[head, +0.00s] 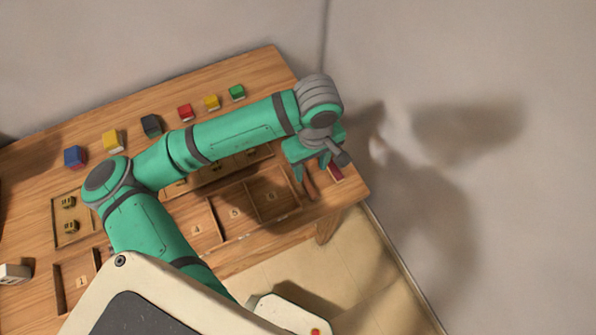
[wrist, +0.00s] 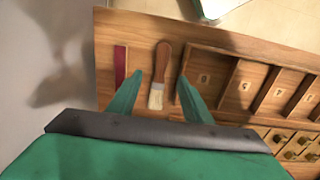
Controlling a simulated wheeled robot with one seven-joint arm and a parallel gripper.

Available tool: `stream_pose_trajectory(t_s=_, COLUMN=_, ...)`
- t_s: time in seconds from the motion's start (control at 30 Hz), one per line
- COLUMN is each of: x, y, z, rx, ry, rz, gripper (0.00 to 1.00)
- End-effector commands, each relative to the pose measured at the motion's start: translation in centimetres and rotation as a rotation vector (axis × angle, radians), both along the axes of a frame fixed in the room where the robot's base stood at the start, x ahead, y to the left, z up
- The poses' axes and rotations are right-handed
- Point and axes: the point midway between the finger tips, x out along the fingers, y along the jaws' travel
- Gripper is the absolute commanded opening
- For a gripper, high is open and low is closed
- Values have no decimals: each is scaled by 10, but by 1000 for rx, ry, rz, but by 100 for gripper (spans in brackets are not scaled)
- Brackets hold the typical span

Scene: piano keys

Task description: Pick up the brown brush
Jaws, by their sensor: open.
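The brown brush (wrist: 160,75) lies on the wooden table in the wrist view, with its brown handle pointing up and its pale bristles toward my gripper. My gripper (wrist: 160,78) is open, with one green finger on each side of the brush. Nothing is held between the fingers. In the head view my gripper (head: 313,170) is over the right end of the table, and the brush (head: 309,186) shows only in small part beside the fingers. I cannot tell how high the fingertips are above the table.
A dark red block (wrist: 120,66) lies left of the brush in the wrist view. A numbered wooden compartment tray (wrist: 228,53) is close on the right. Several coloured blocks stand along the table's back, including a red one (head: 185,112). The table's edge is near the brush handle.

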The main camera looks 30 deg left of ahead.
Motion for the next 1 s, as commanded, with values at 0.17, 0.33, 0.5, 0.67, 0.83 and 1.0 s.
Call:
stream_pose_trajectory(t_s=0.17, x=0, y=0, z=-24, rx=-2, ry=1, rz=1, gripper=45)
stream_pose_trajectory(t_s=0.33, x=0, y=0, z=-34, rx=-1, ry=-1, rz=-3, gripper=45)
stream_pose_trajectory(t_s=0.5, x=-1, y=3, z=-54, rx=-1, ry=1, rz=-1, gripper=45)
stream_pose_trajectory(t_s=0.67, x=-1, y=4, z=-75, rx=-2, ry=0, rz=-2, gripper=45)
stream_pose_trajectory(t_s=0.83, x=-1, y=4, z=-84, rx=-3, ry=-2, rz=-2, gripper=45)
stream_pose_trajectory(t_s=1.0, x=-1, y=4, z=-84, rx=-3, ry=-2, rz=-3, gripper=45)
